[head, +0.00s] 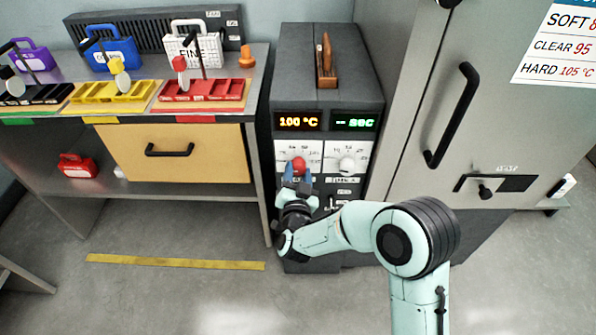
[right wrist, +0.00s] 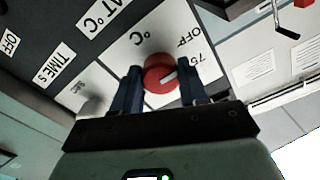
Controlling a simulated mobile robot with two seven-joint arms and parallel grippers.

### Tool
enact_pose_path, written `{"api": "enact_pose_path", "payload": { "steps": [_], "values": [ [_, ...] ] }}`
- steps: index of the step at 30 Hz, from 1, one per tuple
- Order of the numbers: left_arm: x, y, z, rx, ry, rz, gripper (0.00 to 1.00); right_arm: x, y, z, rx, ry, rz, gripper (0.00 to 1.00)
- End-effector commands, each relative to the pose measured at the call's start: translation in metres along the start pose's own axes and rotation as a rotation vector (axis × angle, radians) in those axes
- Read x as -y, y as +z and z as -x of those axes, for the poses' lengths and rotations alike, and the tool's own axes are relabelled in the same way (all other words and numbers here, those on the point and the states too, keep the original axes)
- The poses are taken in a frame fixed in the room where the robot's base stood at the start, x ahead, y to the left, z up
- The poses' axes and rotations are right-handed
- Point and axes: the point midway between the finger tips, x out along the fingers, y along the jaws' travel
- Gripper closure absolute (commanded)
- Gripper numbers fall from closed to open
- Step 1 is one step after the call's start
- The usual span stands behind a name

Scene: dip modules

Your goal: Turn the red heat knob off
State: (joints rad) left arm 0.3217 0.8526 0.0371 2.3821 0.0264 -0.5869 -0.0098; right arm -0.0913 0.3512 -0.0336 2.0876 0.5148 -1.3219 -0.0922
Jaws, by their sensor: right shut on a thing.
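The red heat knob (head: 299,164) is on the white dial plate at the left of the dark control unit's front. Above it a display (head: 298,121) reads 100 °C in orange. My right gripper (head: 297,176) is at the knob, its blue fingers on either side. In the right wrist view the red knob (right wrist: 158,73) sits between the two fingers of my right gripper (right wrist: 160,88), which is shut on it. The knob's white mark points roughly toward the 75 label. My left gripper is not in view.
A white knob (head: 346,165) is just right, under a green display (head: 354,122). A grey cabinet (head: 440,110) with a black handle stands right. A bench (head: 130,118) with coloured trays stands left, its side close to the control unit.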

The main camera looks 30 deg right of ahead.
Motion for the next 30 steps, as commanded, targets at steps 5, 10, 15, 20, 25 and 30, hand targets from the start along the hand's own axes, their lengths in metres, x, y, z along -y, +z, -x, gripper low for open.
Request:
{"api": "enact_pose_path", "payload": {
  "steps": [5,10,15,20,25,30],
  "values": [
    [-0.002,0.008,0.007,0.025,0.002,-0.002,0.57,0.0,0.0,0.001,0.003,0.0,0.101,0.87],
    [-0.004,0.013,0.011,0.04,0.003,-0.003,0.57,0.0,0.001,0.001,0.003,-0.001,0.159,0.87],
    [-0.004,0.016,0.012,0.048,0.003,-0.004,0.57,-0.001,0.001,0.001,0.003,0.0,0.188,0.87],
    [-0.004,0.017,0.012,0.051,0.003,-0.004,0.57,-0.001,0.001,0.001,0.003,0.0,0.196,0.87],
    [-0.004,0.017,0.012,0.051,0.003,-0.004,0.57,-0.001,0.001,0.001,0.003,0.0,0.196,0.87],
    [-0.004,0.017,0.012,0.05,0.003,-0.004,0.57,-0.001,0.001,0.001,0.003,0.0,0.196,0.34]
  ]
}}
